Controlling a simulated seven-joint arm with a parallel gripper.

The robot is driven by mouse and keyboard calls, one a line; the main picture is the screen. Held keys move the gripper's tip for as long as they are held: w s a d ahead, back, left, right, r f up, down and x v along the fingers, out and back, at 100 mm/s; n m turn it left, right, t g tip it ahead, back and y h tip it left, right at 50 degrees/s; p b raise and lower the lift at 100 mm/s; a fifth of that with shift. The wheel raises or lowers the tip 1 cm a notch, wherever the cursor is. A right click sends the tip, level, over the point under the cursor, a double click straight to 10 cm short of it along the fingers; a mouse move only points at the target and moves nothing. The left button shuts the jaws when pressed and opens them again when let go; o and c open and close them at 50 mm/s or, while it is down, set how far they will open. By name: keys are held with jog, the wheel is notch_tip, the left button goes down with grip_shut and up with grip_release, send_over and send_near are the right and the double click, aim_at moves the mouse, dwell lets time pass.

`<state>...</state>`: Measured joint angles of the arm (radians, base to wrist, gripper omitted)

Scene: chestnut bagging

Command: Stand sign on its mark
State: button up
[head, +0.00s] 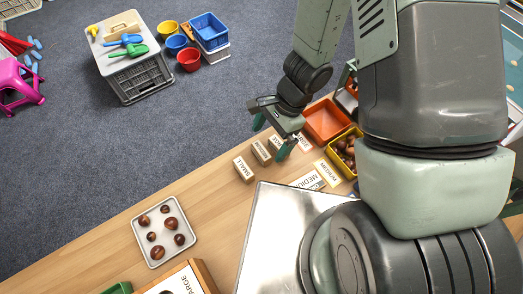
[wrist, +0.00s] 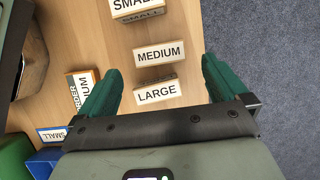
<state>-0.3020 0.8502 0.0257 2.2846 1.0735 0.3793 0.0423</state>
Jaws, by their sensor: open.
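Several wooden block signs stand in a row on the table. The small sign (head: 243,169) is leftmost in the head view, and its label shows at the top of the wrist view (wrist: 137,8). The medium sign (head: 261,153) is beside it and also shows in the wrist view (wrist: 160,53). The large sign (wrist: 157,93) lies between my gripper's fingers in the wrist view, apart from both. My gripper (head: 271,138) is open and empty above the row; its green fingers also show in the wrist view (wrist: 160,66). I cannot make out a mark.
An orange tray (head: 327,120) and a yellow bin of chestnuts (head: 337,165) stand right of the signs. A white tray (head: 150,257) holds several chestnuts. A metal plate (head: 270,230) lies in front. Bare table (head: 205,200) lies left of the signs.

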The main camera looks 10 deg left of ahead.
aim_at(262, 150)
jog(key=x, duration=0.5)
jog(key=shift+s+a, duration=0.25)
jog(key=shift+a, duration=0.05)
jog(key=c, duration=1.1)
jog(key=shift+r, duration=0.1)
jog(key=shift+r, duration=0.1)
